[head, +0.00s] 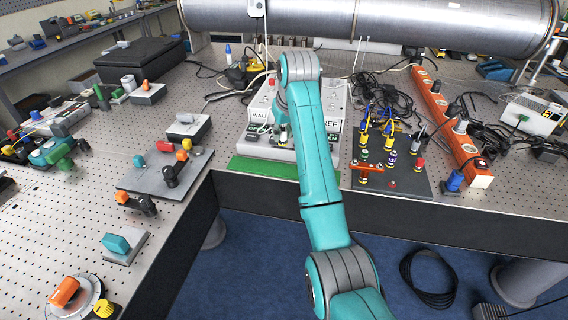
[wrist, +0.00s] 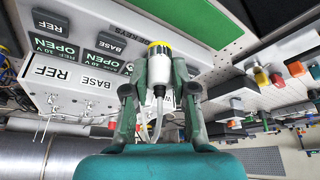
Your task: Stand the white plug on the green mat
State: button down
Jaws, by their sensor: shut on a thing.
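My gripper (wrist: 160,76) is shut on the white plug (wrist: 161,98), which has a yellow ring at its end and a pale cable trailing from it. In the wrist view the plug sits between the two dark fingers. In the head view my gripper (head: 283,128) is over the front of the labelled white box, and my arm hides much of it. The green mat (head: 262,168) lies flat at the table's front edge, partly behind my arm. It also shows at the top of the wrist view (wrist: 203,14), apart from the plug. The visible part of the mat is bare.
The labelled white box (head: 335,125) stands right behind the mat. A dark board (head: 405,182) with several coloured plugs lies to the right, beside an orange socket strip (head: 445,125). A grey board (head: 150,178) with blocks lies left. A large steel pipe (head: 420,22) crosses behind.

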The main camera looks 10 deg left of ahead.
notch_tip(320, 180, down, 10)
jog(key=shift+r, duration=0.15)
dwell(0.3)
jog(key=c, duration=0.9)
grip_release()
jog(key=shift+c, duration=0.2)
jog(key=v, duration=1.2)
